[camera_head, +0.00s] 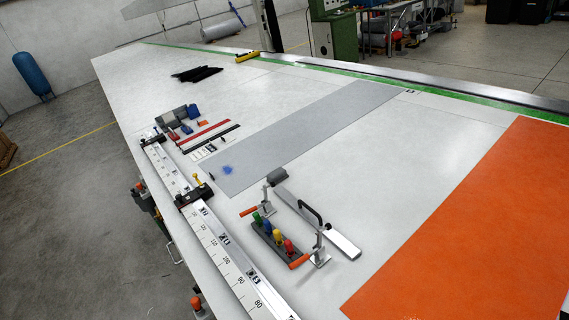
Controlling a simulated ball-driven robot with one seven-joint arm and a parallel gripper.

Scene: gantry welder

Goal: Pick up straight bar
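A straight silver bar (341,244) with a black arched handle (313,214) lies on the white table, running diagonally from upper left to lower right. Two toggle clamps with orange grips stand beside it, one near its upper end (266,204) and one near its lower end (319,255). I cannot tell whether they touch the bar. A thin red strip (203,136) and a thin black strip (214,139) lie farther back on the table. My gripper is not in view.
A dark block with coloured knobs (266,236) sits left of the bar. A numbered measuring rail (218,243) with black stops (194,195) runs along the table's left edge. A grey sheet (300,135) and an orange sheet (480,235) lie flat.

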